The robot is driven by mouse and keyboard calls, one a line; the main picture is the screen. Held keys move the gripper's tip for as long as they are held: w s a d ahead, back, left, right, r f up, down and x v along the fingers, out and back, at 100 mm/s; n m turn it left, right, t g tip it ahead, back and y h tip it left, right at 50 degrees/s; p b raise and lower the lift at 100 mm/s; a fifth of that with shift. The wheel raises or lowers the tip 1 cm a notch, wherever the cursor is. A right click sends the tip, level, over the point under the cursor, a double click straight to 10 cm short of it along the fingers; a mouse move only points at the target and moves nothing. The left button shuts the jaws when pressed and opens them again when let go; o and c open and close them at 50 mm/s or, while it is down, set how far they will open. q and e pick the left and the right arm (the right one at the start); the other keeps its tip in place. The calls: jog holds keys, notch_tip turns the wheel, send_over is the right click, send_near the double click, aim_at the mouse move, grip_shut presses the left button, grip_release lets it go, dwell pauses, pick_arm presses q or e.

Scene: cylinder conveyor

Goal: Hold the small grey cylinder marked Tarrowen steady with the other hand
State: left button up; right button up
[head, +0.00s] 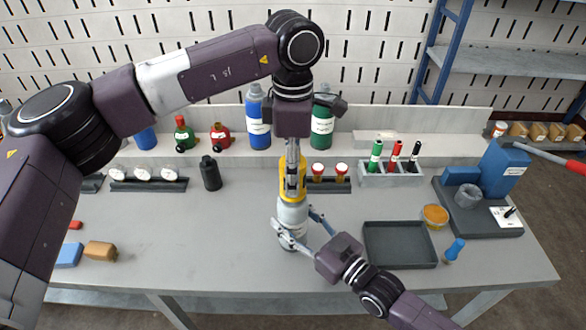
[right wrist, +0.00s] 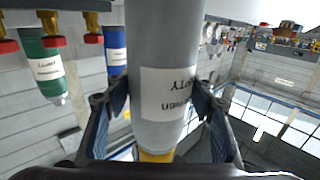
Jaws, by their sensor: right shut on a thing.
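The small grey cylinder (head: 291,216) stands upright on the bench in the middle of the head view, with a yellow collar (head: 292,178) at its top. In the right wrist view the grey cylinder (right wrist: 166,62) appears inverted; its white label is upside down and only partly readable. My right gripper (head: 296,235) is low at the cylinder, its fingers (right wrist: 165,105) closed on both sides of the body. My left gripper (head: 292,160) points down from above at the yellow collar; its fingers are seen edge-on and their grip is unclear.
Blue (head: 258,120) and green (head: 322,125) cylinders stand behind on the ledge. A dark empty tray (head: 400,262) lies to the right, near an orange-lidded jar (head: 435,216) and a blue-topped item (head: 454,250). A black bottle (head: 211,174) stands left. The left-centre bench is clear.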

pick_arm(q)
jog(key=shift+f, duration=0.15)
jog(key=shift+f, duration=1.1)
jog(key=c, duration=1.4)
jog(key=shift+o, duration=0.2)
jog(key=n, duration=0.6)
jog(key=shift+n, duration=0.6)
jog(key=n, duration=0.4)
jog(key=shift+n, duration=0.4)
